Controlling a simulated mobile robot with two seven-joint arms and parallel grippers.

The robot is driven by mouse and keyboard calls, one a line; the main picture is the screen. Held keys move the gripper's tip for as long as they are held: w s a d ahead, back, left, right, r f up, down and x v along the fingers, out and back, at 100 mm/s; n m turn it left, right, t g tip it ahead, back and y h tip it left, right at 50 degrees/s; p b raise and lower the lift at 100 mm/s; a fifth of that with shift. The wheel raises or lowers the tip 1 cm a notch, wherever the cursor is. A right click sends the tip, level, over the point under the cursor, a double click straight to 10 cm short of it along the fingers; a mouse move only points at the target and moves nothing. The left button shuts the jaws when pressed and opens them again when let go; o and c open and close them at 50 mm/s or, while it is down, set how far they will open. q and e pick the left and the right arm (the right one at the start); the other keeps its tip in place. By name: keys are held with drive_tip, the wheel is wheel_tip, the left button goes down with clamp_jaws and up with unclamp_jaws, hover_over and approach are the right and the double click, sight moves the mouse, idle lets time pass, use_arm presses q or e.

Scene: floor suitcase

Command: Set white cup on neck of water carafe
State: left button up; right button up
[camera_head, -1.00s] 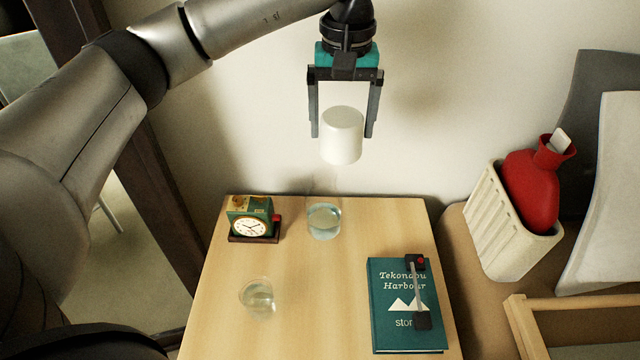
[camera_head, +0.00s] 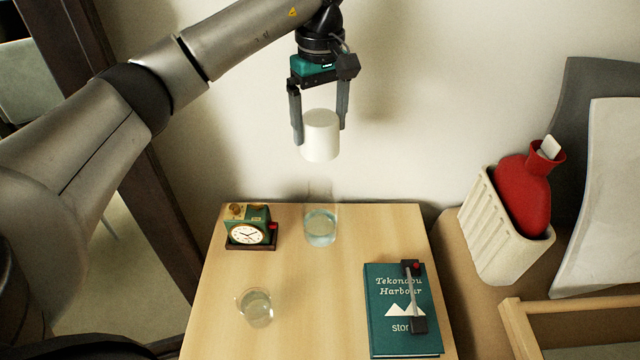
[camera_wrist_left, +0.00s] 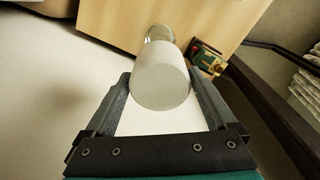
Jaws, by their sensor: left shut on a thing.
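The white cup (camera_head: 321,136) is upside down, closed end up, between the fingers of my left gripper (camera_head: 319,122), which is shut on it. It also shows in the left wrist view (camera_wrist_left: 161,78). The clear water carafe (camera_head: 321,228) stands upright on the wooden table's back part, with water in its lower half. The cup hangs above the carafe with a gap between them in the head view. In the wrist view, part of the carafe (camera_wrist_left: 158,32) shows beyond the cup, which hides the rest. My right gripper is not in view.
A green clock (camera_head: 249,228) stands left of the carafe. A water glass (camera_head: 256,307) stands nearer the front. A teal book (camera_head: 390,335) with a small dark object on it lies at right.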

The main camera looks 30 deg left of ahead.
use_arm(q)
drive_tip(key=b, duration=0.3)
hover_over(320, 183)
wheel_tip(320, 183, down, 9)
drive_tip(key=shift+r, duration=0.1)
drive_tip(key=shift+f+b, duration=0.5)
drive_tip(key=shift+f, duration=2)
drive_tip(key=o, duration=1.2)
drive_tip(key=shift+o, duration=0.2)
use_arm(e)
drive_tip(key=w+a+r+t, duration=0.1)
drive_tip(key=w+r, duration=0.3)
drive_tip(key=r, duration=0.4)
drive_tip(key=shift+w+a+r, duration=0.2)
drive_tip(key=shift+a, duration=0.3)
use_arm(q)
drive_tip(key=shift+r, duration=0.1)
drive_tip(key=shift+r, duration=0.2)
drive_tip(key=shift+r+p, duration=2.15)
drive_tip(key=shift+r, duration=3.6)
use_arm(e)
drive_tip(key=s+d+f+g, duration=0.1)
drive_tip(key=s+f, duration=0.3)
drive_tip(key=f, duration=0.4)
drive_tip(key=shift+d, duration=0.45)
